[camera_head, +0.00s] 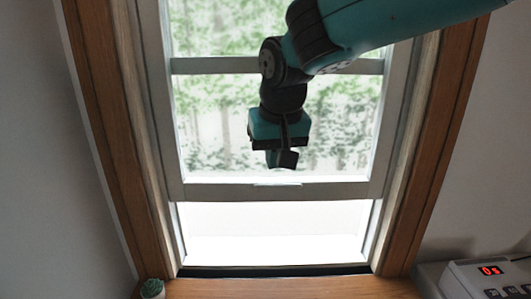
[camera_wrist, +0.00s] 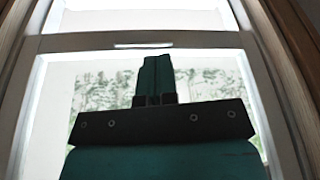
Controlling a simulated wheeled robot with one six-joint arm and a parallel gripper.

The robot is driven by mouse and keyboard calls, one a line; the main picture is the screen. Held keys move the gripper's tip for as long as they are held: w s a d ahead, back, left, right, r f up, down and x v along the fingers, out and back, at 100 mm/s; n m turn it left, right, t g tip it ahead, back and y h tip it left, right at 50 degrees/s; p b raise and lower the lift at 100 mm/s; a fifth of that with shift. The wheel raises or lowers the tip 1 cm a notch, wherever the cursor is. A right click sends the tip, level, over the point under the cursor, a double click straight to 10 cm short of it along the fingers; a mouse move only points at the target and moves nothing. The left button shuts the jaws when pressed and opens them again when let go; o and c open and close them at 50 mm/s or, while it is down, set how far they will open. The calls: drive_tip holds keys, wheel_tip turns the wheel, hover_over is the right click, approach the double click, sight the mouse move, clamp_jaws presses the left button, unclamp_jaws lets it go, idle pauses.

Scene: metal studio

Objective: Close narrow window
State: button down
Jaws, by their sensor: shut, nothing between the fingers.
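The narrow window is a sash window with a pale frame set in a wooden surround. Its movable sash (camera_head: 220,191) is raised, and a bright open gap (camera_head: 275,230) shows between its bottom rail and the dark sill track. A small light handle (camera_head: 277,184) sits at the middle of the bottom rail; it also shows in the wrist view (camera_wrist: 143,45). My gripper (camera_head: 283,160) is shut and empty, pointing down in front of the lower pane, just above the handle in the picture. In the wrist view its shut fingers (camera_wrist: 157,75) point toward the rail. I cannot tell whether they touch it.
A wooden sill (camera_head: 290,289) runs below the window. A small potted plant (camera_head: 152,288) stands at its left end. A white device with a red display (camera_head: 490,271) is at the lower right. The space before the gap is clear.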

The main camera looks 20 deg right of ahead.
drive_tip(key=w+r+m+h+p, duration=0.1)
drive_tip(key=w+r+m, duration=0.1)
drive_tip(key=w+r, duration=0.25)
drive_tip(key=p+x, duration=0.4)
drive_tip(key=x, duration=1)
drive_tip(key=shift+w+d+f+m+t, duration=0.15)
drive_tip(key=shift+d+f+m+t, duration=0.05)
drive_tip(key=shift+f+m+t, duration=0.1)
wheel_tip(320, 180, down, 24)
drive_tip(key=b, duration=1.7)
drive_tip(key=shift+f, duration=0.2)
